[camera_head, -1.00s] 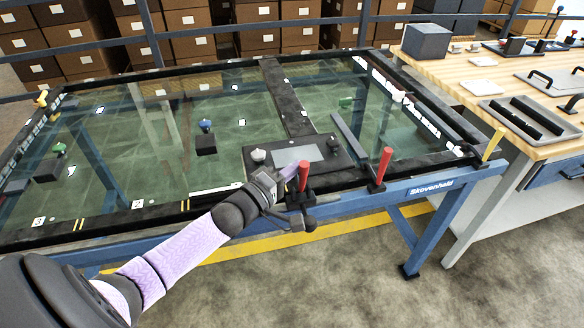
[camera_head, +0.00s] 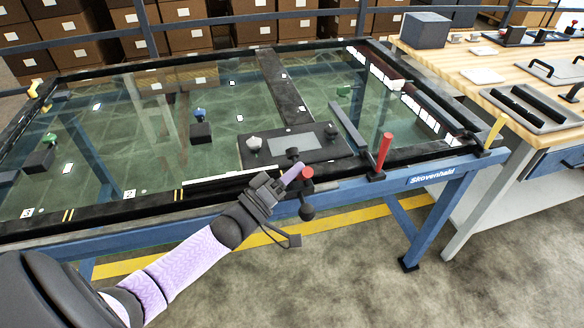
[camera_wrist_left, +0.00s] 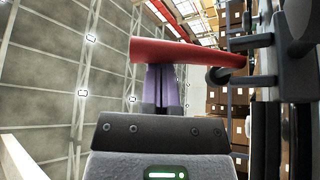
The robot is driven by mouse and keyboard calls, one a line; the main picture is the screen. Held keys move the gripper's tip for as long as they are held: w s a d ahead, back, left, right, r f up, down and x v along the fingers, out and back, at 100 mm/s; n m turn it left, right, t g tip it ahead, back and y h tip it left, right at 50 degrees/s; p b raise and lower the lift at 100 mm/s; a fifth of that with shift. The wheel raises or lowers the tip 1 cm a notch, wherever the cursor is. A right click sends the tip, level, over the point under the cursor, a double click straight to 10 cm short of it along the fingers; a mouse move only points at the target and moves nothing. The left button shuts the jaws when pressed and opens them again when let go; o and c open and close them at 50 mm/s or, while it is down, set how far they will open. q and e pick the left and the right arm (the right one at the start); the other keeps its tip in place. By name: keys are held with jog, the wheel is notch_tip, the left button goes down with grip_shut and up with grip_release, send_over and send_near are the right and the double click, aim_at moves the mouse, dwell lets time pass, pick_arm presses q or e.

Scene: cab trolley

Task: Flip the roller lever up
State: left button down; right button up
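A lever with a red handle (camera_head: 307,173) sits at the table's front edge, with dark round parts at its base. In the head view the handle looks short, its end towards me. My left gripper (camera_head: 292,174) is at its left side, its purple fingers close to the handle. In the left wrist view the red handle (camera_wrist_left: 185,52) crosses just beyond the fingertips (camera_wrist_left: 162,72). The fingers look closed together, with the handle across their tips and not between them. Whether they touch it is hard to tell. My right gripper is out of view.
A second red lever (camera_head: 382,153) stands upright further right on the same edge. A dark panel with a grey plate (camera_head: 295,143) lies on the glass-topped table behind the gripper. A wooden bench (camera_head: 480,75) stands at the right. The floor in front is clear.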

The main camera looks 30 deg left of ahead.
pick_arm(q)
jog(key=m+h+b, duration=0.1)
jog(key=d+f+m+b, duration=0.1)
jog(key=m, duration=0.1)
jog(key=shift+s+f+m+h, duration=0.15)
jog(key=shift+s+m+h, duration=0.15)
jog(key=shift+s+h, duration=0.1)
jog(key=shift+s+d+f+m+h, duration=0.1)
jog(key=shift+m+h, duration=0.3)
jog(key=shift+m, duration=0.1)
jog(key=shift+m+b, duration=0.3)
jog(key=shift+b, duration=0.05)
jog(key=shift+d, duration=0.1)
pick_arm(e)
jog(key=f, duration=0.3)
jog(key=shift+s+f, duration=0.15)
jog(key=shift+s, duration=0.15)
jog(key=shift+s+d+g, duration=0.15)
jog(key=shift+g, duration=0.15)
